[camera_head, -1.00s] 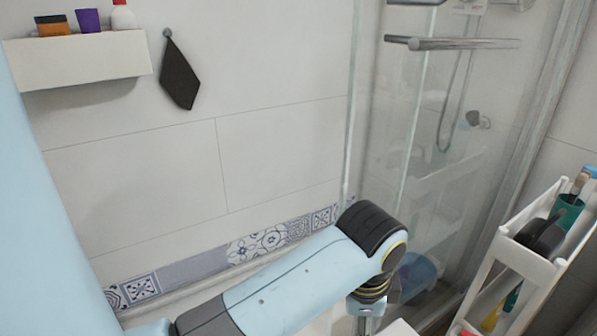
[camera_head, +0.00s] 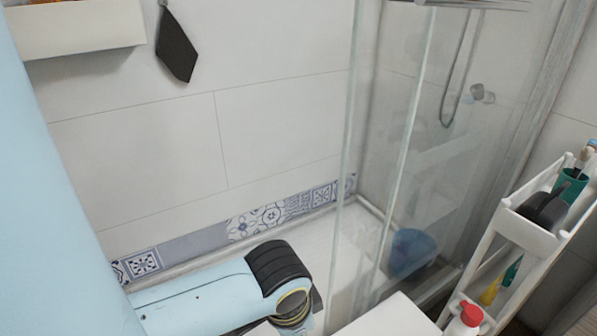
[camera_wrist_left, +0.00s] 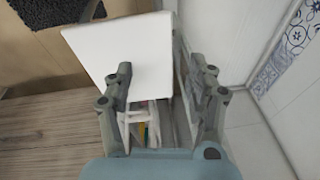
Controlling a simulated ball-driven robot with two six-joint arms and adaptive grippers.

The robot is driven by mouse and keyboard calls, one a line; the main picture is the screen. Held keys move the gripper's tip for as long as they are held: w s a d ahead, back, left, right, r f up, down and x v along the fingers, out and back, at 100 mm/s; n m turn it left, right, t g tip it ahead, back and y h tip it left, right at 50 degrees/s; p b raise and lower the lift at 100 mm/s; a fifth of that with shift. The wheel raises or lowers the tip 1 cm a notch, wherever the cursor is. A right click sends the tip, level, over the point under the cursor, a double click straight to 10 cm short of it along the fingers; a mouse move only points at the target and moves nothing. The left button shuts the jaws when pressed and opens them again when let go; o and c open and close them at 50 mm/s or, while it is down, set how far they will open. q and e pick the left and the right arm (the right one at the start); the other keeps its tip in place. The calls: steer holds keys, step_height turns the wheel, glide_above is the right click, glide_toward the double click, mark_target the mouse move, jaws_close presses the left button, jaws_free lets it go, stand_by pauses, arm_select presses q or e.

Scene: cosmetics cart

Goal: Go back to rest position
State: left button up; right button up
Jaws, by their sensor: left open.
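My left gripper (camera_wrist_left: 165,73) is open in the left wrist view, its two fingers apart with nothing between them. A white flat panel (camera_wrist_left: 120,45) lies beyond the fingers, with a white rack holding small colored items partly hidden below it. In the head view only a link of my left arm shows at the bottom; its gripper is out of the picture. My right gripper is in neither view.
A white cart (camera_head: 530,238) stands at the right, with a black item (camera_head: 543,207) and a teal cup (camera_head: 570,185) on top. A red-capped bottle (camera_head: 466,320) stands lower. A glass shower screen (camera_head: 385,150) and a blue bucket (camera_head: 411,252) are behind.

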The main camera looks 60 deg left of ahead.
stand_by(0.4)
arm_select(q)
steer(key=s+a+f+g, duration=0.1)
steer(key=s+f, duration=0.3)
steer(key=f, duration=0.4)
steer(key=s+a+f+g, duration=0.1)
steer(key=s+f, duration=0.3)
steer(key=f, duration=0.3)
steer(key=s+f+n, duration=0.1)
steer(key=s+f, duration=1)
steer(key=s, duration=0.5)
steer(key=shift+a+f+n, duration=0.2)
steer(key=shift+a+n, duration=0.1)
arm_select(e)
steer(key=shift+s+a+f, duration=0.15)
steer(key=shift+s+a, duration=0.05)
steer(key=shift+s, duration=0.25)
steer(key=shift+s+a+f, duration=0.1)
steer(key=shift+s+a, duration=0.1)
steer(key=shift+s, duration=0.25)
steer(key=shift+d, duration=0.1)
